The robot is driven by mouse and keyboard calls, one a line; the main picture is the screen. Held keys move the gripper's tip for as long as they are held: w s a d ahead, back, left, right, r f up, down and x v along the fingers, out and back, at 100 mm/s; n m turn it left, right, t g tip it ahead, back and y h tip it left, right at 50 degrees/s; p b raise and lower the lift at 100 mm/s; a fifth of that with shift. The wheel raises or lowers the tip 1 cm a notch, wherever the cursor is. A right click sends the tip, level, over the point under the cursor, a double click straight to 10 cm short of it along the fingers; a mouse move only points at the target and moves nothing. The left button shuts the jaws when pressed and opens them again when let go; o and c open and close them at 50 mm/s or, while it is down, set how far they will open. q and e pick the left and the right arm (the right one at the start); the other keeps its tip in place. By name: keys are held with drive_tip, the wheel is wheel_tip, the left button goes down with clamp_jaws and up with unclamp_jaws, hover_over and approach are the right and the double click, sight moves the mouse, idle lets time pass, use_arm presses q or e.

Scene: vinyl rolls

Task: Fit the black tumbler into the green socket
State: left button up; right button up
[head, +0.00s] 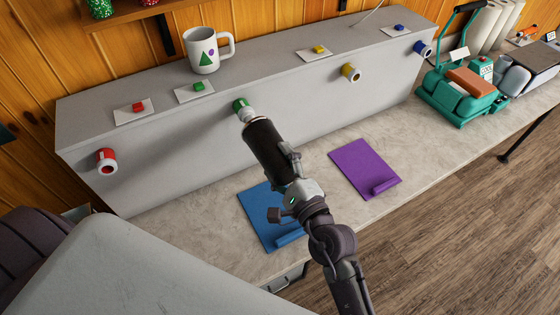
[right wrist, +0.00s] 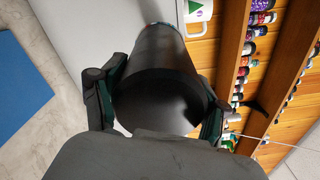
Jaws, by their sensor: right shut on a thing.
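The black tumbler (head: 267,143) is held in my right gripper (head: 290,165) in the head view. Its far end points up and left at the green socket (head: 240,103) on the front of the grey ledge. A pale end piece of the tumbler overlaps the socket in the picture; I cannot tell whether it is inside or just in front. In the right wrist view the tumbler (right wrist: 155,75) lies between both fingers of the right gripper (right wrist: 158,100), which are shut on it. The left gripper is not in view.
Red (head: 107,161), yellow (head: 351,72) and blue (head: 422,48) sockets also stick out of the grey ledge (head: 190,140). A white mug (head: 202,52) stands on top. Blue (head: 258,215) and purple (head: 362,166) mats lie on the counter. A green machine (head: 463,92) stands at the right.

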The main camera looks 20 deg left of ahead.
sight(288, 177)
drive_tip(key=o, duration=1.8)
drive_tip(key=shift+w+a, duration=0.1)
drive_tip(key=shift+a, duration=0.1)
drive_tip(key=shift+o, duration=0.2)
drive_tip(key=shift+d, duration=0.15)
drive_tip(key=shift+p+v, duration=0.35)
drive_tip(key=shift+v, duration=0.7)
drive_tip(key=shift+p+v, duration=0.5)
drive_tip(key=shift+v, duration=1.95)
